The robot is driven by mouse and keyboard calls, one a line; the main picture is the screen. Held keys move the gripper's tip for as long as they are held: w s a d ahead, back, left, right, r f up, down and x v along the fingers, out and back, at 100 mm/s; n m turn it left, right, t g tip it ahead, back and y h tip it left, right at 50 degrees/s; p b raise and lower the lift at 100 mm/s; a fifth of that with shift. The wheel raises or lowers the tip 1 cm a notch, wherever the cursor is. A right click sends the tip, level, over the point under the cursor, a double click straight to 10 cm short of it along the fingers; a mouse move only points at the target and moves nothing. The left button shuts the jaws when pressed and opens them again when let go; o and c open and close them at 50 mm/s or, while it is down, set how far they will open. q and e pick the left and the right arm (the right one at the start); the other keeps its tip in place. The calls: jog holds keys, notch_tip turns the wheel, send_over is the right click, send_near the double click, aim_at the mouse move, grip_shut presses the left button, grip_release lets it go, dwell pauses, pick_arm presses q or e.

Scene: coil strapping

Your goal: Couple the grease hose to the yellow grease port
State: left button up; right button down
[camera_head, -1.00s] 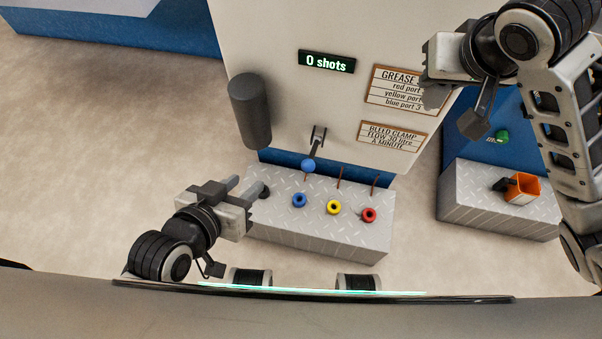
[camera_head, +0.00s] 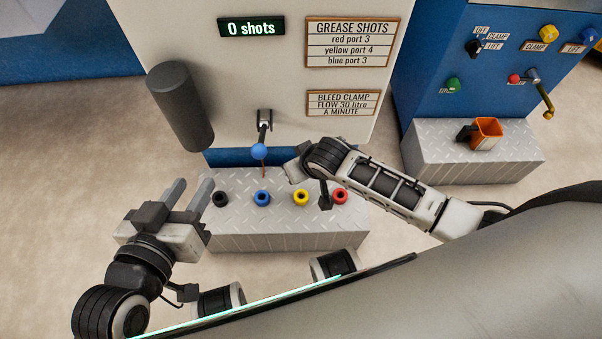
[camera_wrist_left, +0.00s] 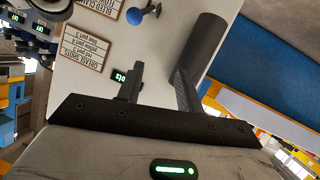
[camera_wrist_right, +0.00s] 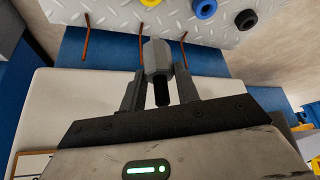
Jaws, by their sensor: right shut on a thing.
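The yellow grease port (camera_head: 301,198) is a ring on the grey tread-plate step, between the blue port (camera_head: 262,198) and the red port (camera_head: 340,196). In the right wrist view the yellow port (camera_wrist_right: 150,2) is cut by the top edge. My right gripper (camera_head: 292,172) is above and behind the ports. In its wrist view it is shut on a grey hexagonal coupling with a black stem, seemingly the grease hose end (camera_wrist_right: 157,56), apart from the ports. The hose run is not clear. My left gripper (camera_head: 190,185) is open and empty at the step's left end.
A black ring (camera_head: 220,199) sits left of the blue port. A blue-knobbed lever (camera_head: 258,151) and a dark cylinder (camera_head: 180,107) are on the pale cabinet, whose display reads 0 shots. An orange holder (camera_head: 487,134) stands on the right-hand step.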

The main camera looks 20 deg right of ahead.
jog(key=shift+s+a+f, duration=0.2)
jog(key=shift+s+f, duration=0.1)
jog(key=shift+f, duration=0.45)
pick_arm(q)
jog(key=shift+d, duration=0.1)
pick_arm(e)
jog(key=shift+f, duration=0.1)
jog(key=shift+f+b, duration=0.55)
jog(key=shift+b, duration=0.25)
jog(key=shift+f+b, duration=0.9)
jog(key=shift+b, duration=0.1)
pick_arm(q)
jog(key=shift+w+d+r+n+t+h+b, duration=0.25)
jog(key=shift+d+r+n+t+h+b, duration=0.7)
jog(key=shift+h+b, duration=0.5)
pick_arm(e)
jog(key=shift+f, duration=1.35)
pick_arm(q)
jog(key=shift+a+r, duration=0.1)
jog(key=shift+r, duration=0.3)
pick_arm(e)
jog(key=shift+r, duration=0.1)
pick_arm(q)
jog(key=shift+r+p, duration=0.25)
jog(key=shift+p, duration=0.15)
pick_arm(e)
jog(key=shift+s+d, duration=0.1)
jog(key=shift+s, duration=0.05)
